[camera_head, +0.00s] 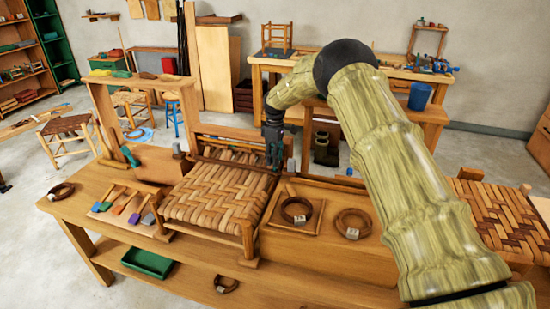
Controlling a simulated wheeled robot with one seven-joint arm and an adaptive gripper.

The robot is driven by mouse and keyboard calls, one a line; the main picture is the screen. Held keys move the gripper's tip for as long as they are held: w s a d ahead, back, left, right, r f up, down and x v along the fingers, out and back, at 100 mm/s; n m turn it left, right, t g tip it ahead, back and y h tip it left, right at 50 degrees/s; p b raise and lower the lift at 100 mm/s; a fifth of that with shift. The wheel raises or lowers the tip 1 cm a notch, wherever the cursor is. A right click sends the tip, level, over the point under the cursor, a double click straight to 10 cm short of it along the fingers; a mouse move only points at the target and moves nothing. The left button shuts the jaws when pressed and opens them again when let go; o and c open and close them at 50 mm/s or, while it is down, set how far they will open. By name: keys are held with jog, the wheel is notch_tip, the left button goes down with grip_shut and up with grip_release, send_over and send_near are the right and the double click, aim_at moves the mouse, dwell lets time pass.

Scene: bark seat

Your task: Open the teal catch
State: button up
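A teal piece (130,156), which looks like the catch, leans at the foot of an upright wooden frame, left of the woven seat. It is small, and I cannot tell how it is fastened. My gripper (274,158) is dark and points down over the back right corner of the woven bark seat (213,201), well to the right of the teal piece. Its fingers are small and dark here, so their opening and any contact with what is behind them cannot be made out.
The workbench (320,262) carries rings of coiled bark (296,210) on the right. Several colour-ended tools (118,209) lie left of the seat. A wooden frame (139,82) stands at the bench's back left. A green tray (147,262) sits on the lower shelf.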

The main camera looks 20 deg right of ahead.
jog(key=shift+r, duration=0.15)
notch_tip(320, 180, up, 12)
jog(key=shift+w+d, duration=0.25)
jog(key=shift+w, duration=0.1)
dwell(0.4)
